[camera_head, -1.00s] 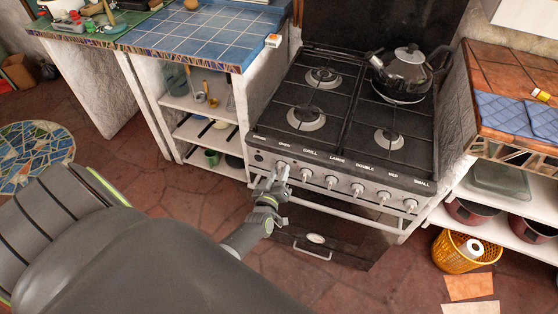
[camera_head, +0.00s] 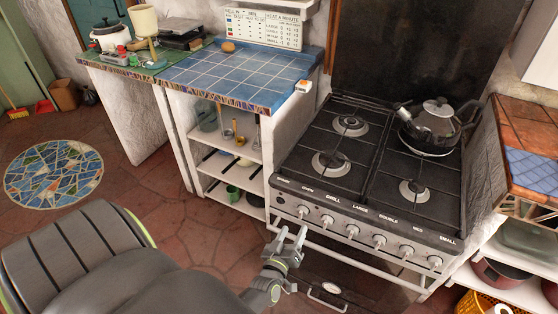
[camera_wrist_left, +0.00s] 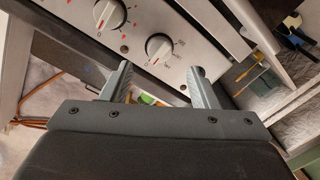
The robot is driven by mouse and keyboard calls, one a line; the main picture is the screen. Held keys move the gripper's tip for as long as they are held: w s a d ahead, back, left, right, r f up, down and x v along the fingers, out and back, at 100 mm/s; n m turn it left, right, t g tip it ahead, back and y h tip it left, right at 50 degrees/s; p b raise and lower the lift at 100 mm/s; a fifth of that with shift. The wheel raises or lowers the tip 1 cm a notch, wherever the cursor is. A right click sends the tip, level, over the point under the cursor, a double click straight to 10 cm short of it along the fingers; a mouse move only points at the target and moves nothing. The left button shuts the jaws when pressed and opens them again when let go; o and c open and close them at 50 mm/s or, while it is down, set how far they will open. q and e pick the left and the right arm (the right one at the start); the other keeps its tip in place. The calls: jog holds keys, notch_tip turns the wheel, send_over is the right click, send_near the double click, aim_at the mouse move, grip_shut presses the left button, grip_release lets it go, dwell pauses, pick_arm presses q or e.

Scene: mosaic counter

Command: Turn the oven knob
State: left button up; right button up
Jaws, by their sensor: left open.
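The oven knob (camera_head: 302,211) is the leftmost in the row of knobs on the stove's front panel, below the "OVEN" label. In the left wrist view the nearest knob, the oven knob (camera_wrist_left: 158,46), is round and pale with a raised grip bar. It lies ahead of the gap between my fingertips. My left gripper (camera_head: 292,232) is open, just below and in front of the oven knob in the head view. Both fingers (camera_wrist_left: 160,78) show in the wrist view with nothing between them; they look apart from the knob. My right gripper is not in view.
The grill knob (camera_head: 327,221) is close on the right, with several more knobs beyond. A rail (camera_head: 345,258) runs below the panel, above the oven door. A kettle (camera_head: 436,122) stands on the back right burner. Open shelves (camera_head: 228,165) stand left of the stove.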

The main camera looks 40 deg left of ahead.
pick_arm(q)
jog(key=b+v, duration=0.1)
jog(key=v, duration=1)
jog(key=s+f+m+g+h, duration=0.25)
jog(key=s+f+g, duration=0.2)
jog(key=f, duration=0.65)
jog(key=s+f+m+g+h, duration=0.2)
jog(key=s+f+m+g, duration=0.3)
jog(key=f, duration=0.6)
jog(key=s+a+f+m+g, duration=0.1)
jog(key=s+f+g, duration=0.2)
jog(key=s, duration=0.6)
jog(key=s+a+f+g, duration=0.2)
jog(key=s+f, duration=0.4)
jog(key=s, duration=0.4)
jog(key=shift+f+m+g, duration=0.35)
jog(key=shift+f+g, duration=0.05)
jog(key=shift+g, duration=0.05)
jog(key=shift+y, duration=0.25)
